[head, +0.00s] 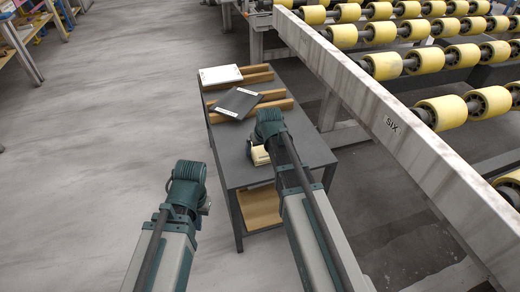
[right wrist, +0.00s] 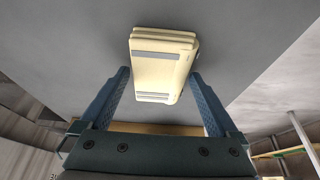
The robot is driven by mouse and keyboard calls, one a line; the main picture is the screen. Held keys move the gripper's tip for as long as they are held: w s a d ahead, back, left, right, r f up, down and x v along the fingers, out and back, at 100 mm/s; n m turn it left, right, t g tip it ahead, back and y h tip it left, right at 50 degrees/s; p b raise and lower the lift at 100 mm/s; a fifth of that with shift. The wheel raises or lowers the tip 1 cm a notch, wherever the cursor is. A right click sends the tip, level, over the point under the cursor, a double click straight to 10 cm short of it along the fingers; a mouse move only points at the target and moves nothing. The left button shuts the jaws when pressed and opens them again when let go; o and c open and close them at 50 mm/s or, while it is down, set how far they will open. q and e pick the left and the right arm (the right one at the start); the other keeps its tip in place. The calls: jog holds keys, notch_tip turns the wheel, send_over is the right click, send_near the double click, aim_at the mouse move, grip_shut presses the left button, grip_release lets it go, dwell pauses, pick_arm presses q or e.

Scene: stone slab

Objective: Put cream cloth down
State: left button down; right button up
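The cream cloth (head: 260,155) is a folded, layered block on the grey table top (head: 232,165), partly hidden behind my right arm in the head view. In the right wrist view the cloth (right wrist: 163,70) shows two grey bands and lies at and between the fingertips. My right gripper (right wrist: 160,73) is open, with a gap at the left finger and the right finger close to the cloth's edge. In the head view my right gripper's fingers are hidden beneath its wrist. My left gripper (head: 188,185) hangs left of the table, its fingers not clear.
A white slab (head: 220,75) and a dark grey slab (head: 238,102) rest on wooden bars (head: 275,95) at the table's far end. A wooden lower shelf (head: 260,207) is under the table. A roller conveyor (head: 390,120) runs along the right. Floor on the left is open.

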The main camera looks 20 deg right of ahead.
jog(key=shift+r, duration=0.1)
jog(key=p+v, duration=1.2)
jog(key=s+a+n+g, duration=0.1)
jog(key=s+a+g, duration=0.1)
jog(key=s+a, duration=0.4)
jog(key=s+a+f+n+g+h, duration=0.1)
jog(key=s+a+n+g, duration=0.1)
jog(key=s+a, duration=0.5)
jog(key=s, duration=0.6)
jog(key=shift+a+f+g+h+b, duration=0.2)
jog(key=shift+a+g+h+b, duration=0.1)
jog(key=shift+g, duration=0.1)
jog(key=shift+w, duration=0.1)
notch_tip(320, 180, up, 19)
jog(key=p, duration=1.8)
jog(key=shift+f+p, duration=0.15)
jog(key=shift+p, duration=0.2)
